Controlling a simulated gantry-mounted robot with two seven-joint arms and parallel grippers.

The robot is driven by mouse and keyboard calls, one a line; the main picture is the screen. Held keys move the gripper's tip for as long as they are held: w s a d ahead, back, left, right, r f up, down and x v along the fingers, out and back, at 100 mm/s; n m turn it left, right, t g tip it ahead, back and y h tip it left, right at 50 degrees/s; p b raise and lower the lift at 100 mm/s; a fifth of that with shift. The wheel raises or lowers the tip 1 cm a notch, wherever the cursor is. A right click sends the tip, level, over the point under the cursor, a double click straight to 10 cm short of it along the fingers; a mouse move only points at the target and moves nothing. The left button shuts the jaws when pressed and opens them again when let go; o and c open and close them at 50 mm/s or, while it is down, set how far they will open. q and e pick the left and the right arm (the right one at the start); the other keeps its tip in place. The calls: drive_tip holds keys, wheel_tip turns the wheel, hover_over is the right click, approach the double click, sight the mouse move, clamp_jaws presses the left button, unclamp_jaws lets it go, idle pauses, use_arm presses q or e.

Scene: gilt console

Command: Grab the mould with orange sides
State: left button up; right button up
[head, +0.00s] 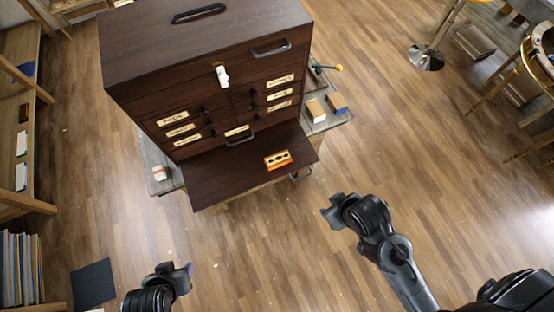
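The mould with orange sides (278,160) is a small block with a pale top, dark round hollows and orange edges. It lies on the lowered dark wooden flap (225,180) at the front of the cabinet. My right gripper (330,213) is to the lower right of the mould, over the floor and clear of the flap. My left gripper (186,272) is at the bottom, left of the middle, well apart from the mould. Both grippers are small here, and I cannot tell their finger opening. Neither touches the mould.
The dark cabinet (205,60) with labelled drawers stands behind the flap, on a grey table (338,117). A white-and-red item (159,173) lies left. Stools stand upper right. Floor in front is mostly clear.

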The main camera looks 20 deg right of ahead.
use_arm(q)
drive_tip(key=shift+d, duration=0.1)
drive_tip(key=shift+o, duration=0.4)
drive_tip(key=o, duration=0.7)
drive_tip(key=shift+s, duration=0.1)
drive_tip(key=shift+f, duration=0.1)
